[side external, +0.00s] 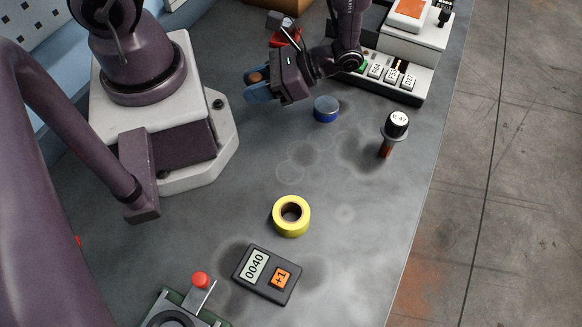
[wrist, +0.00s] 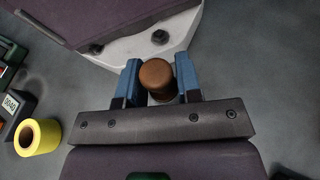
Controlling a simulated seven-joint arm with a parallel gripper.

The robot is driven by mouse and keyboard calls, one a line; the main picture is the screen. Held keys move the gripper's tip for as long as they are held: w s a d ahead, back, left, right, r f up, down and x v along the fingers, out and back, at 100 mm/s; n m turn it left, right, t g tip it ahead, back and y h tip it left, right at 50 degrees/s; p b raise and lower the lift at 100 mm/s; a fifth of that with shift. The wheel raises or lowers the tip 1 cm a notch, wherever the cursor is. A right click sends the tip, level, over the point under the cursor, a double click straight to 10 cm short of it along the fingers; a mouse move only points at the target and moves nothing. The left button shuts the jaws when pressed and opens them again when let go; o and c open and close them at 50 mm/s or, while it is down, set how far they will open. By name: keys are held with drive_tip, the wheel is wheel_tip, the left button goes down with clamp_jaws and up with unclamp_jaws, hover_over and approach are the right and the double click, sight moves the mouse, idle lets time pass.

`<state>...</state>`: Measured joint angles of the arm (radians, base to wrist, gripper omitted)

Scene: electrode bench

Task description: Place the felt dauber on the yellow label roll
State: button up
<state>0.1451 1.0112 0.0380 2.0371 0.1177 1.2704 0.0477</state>
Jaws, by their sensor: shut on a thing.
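My gripper (side external: 257,83) is at the upper middle of the side view, above the bench, with blue fingers. It is shut on a brown, round-topped piece, which I take for the felt dauber (wrist: 156,78). The wrist view shows the dauber between both fingers; its lower part is hidden. The yellow label roll (side external: 291,216) lies flat on the bench, its dark hole facing up, well apart from my gripper. It also shows at the left of the wrist view (wrist: 37,137). Nothing lies on the roll.
A black counter (side external: 267,274) reading 0040 lies just below the roll. A labelled strip (side external: 385,77) is behind. The bench between tin and roll is clear.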

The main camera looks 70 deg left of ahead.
drive_tip(key=s+d+r+n+h, duration=0.25)
drive_tip(key=d+n+h, duration=0.4)
drive_tip(key=d, duration=0.75)
wheel_tip(320, 180, up, 3)
drive_tip(key=n+t+h, duration=0.4)
drive_tip(key=n+h, duration=0.2)
drive_tip(key=h, duration=0.1)
hover_over(291, 212)
drive_tip(key=shift+m, duration=0.25)
drive_tip(key=shift+f, duration=3.6)
drive_tip(key=o, duration=0.9)
drive_tip(key=shift+f, duration=0.1)
drive_tip(key=shift+o, duration=0.2)
